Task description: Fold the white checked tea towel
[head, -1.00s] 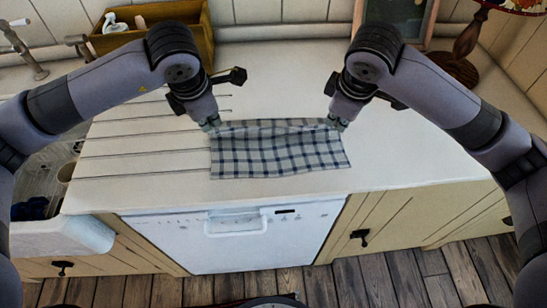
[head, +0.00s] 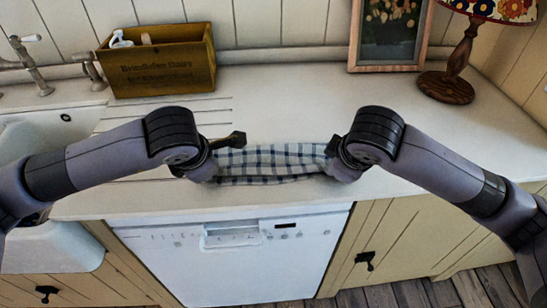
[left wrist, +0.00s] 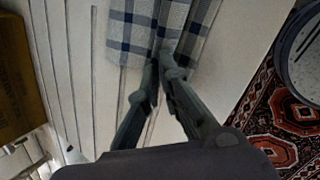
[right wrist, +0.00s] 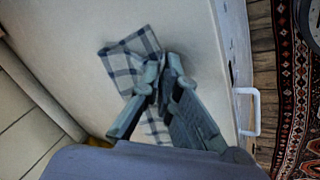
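The white checked tea towel (head: 272,158), with dark blue lines, lies bunched in a narrow, doubled strip near the counter's front edge in the head view. My left gripper (left wrist: 164,58) has its fingertips closed on the left end of the towel, which also shows in the left wrist view (left wrist: 190,18). My right gripper (right wrist: 164,62) has its fingertips close together on the right end, where the cloth (right wrist: 118,62) spreads to the left of them.
The pale counter (head: 290,100) is clear behind the towel. A wooden box (head: 165,68) stands at the back left, a picture frame (head: 353,45) and a lamp (head: 447,85) at the back right. The sink (head: 40,135) is at the left; a white dishwasher (head: 235,265) is below.

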